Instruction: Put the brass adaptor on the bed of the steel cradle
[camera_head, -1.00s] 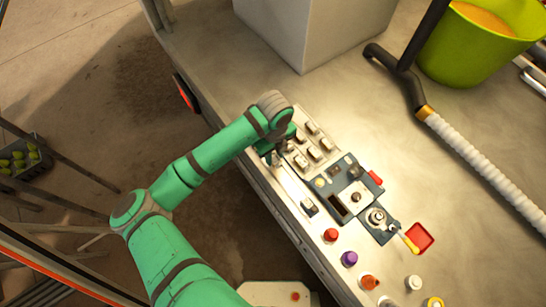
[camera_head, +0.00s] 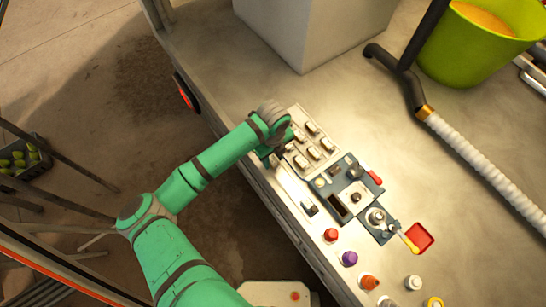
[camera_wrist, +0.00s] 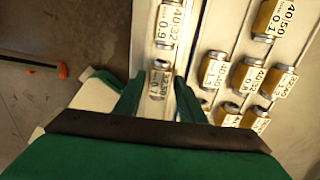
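My gripper (camera_wrist: 159,84) is open in the wrist view, its two green fingers apart on either side of a small labelled cylinder (camera_wrist: 158,80) on a pale strip. In the head view my gripper (camera_head: 270,157) is at the left edge of a pale tray (camera_head: 297,117). Several brass-coloured cylinders with white number labels, one of them here (camera_wrist: 276,18), lie on this tray. I cannot tell which is the brass adaptor. I cannot identify the steel cradle surely; a dark fixture with a metal plate (camera_head: 356,196) stands beside the tray.
A second dark fixture with a round fitting (camera_head: 377,216) and yellow-tipped lever lies near a red square (camera_head: 420,237). Coloured knobs, including a purple one (camera_head: 349,258), line the bench edge. A grey box (camera_head: 310,30), white-wrapped hose (camera_head: 480,165) and green bucket (camera_head: 470,45) stand farther back.

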